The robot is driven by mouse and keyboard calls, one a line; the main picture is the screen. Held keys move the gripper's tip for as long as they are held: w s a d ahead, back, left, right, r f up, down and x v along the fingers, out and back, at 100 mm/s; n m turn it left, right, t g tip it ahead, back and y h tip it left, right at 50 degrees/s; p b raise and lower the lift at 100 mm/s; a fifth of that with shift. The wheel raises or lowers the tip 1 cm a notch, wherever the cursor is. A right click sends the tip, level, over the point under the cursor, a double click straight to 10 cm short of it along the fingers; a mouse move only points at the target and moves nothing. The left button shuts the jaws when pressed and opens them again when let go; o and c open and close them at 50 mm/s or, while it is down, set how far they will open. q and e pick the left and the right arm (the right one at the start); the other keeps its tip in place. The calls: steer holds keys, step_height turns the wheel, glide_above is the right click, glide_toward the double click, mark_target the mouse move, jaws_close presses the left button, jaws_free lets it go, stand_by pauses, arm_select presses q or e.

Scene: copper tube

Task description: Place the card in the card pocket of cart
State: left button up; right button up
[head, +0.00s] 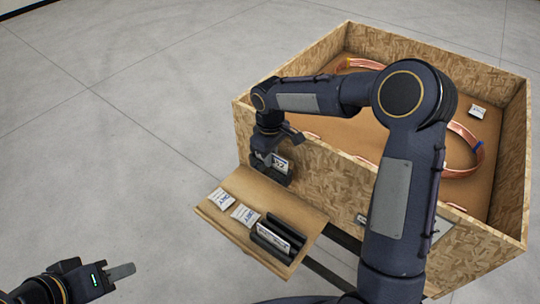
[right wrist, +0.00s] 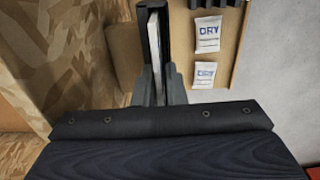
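A white card with dark print (head: 281,164) stands upright in a small black holder (head: 274,178) at the back end of a wooden shelf. My right gripper (head: 272,152) is down at this card. In the right wrist view its fingers (right wrist: 159,88) lie on either side of the card (right wrist: 153,45), which shows edge-on; whether both touch it is unclear. The cart is a chipboard-walled crate (head: 300,165). A pale panel (head: 440,229) on its near wall, partly behind my right arm, may be the card pocket. My left gripper (head: 122,271) is low at the left, seen side-on, apart from everything.
The shelf (head: 243,187) bears two white DRY packets (head: 220,198), (head: 244,215) and a black slotted rack (head: 277,240) with printed cards. Copper tube coils (head: 470,160) lie inside the crate. The floor at the left is clear. My right arm passes over the crate's near wall.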

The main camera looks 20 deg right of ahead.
steer(key=shift+o, duration=1.2)
steer(key=shift+s+a, duration=0.1)
step_height(320, 180, up, 12)
steer(key=s+d+r+m+t+y, duration=0.1)
steer(key=s+d+r, duration=0.1)
steer(key=s, duration=0.2)
steer(key=s+d+r+m, duration=0.1)
steer(key=s+d+r, duration=0.1)
steer(key=s+d, duration=0.15)
steer(key=s+f+m+t+y, duration=0.1)
steer(key=s+f+m+t, duration=0.1)
steer(key=s, duration=0.8)
steer(key=s+f+m+t+y, duration=0.1)
steer(key=s+m, duration=0.4)
steer(key=s, duration=0.5)
step_height(320, 180, down, 2)
steer(key=shift+s+d+f+t+y, duration=0.15)
steer(key=shift+d+f+t+y, duration=0.2)
steer(key=shift+t, duration=0.45)
